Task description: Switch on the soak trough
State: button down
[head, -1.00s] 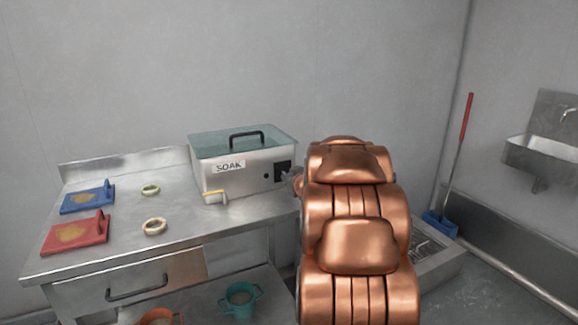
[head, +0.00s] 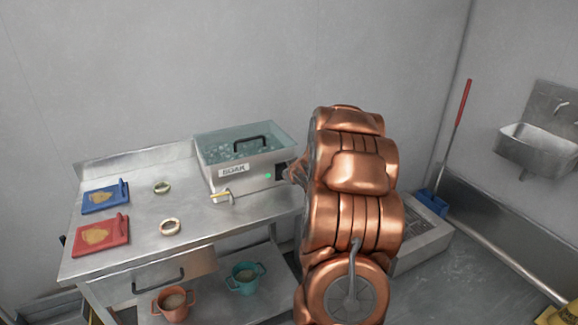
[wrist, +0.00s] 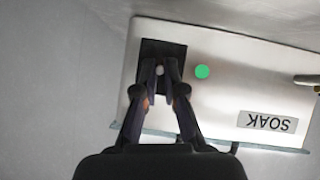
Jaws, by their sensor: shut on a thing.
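The soak trough (head: 222,180) is a steel box marked SOAK with a clear lid (head: 240,141) and a black handle. It stands at the right end of the steel bench. Bubbles show in its water. A round lamp (head: 267,176) on its front glows green, and it also shows in the wrist view (wrist: 202,72). Next to the lamp is a black switch plate (wrist: 178,48) with a small pale switch (wrist: 160,70). My gripper (wrist: 165,66) is shut on this switch, its fingertips at the plate. In the head view my copper arm partly hides the gripper.
A tap (head: 222,196) with a yellow handle sticks out of the trough's front. Blue (head: 105,198) and red (head: 101,236) boards and two rings lie on the bench (head: 140,227). An orange pot (head: 173,303) and a teal pot (head: 244,279) stand on the lower shelf.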

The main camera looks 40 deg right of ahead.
jog(key=shift+r+g+p, duration=0.15)
jog(key=shift+g+p, duration=0.15)
jog(key=shift+p, duration=0.75)
jog(key=c, duration=1.3)
grip_release()
jog(key=shift+o, duration=0.2)
jog(key=shift+r, duration=0.1)
jog(key=v, duration=1.1)
jog(key=shift+s+r, duration=0.25)
jog(key=shift+s, duration=0.05)
jog(key=shift+a, duration=0.1)
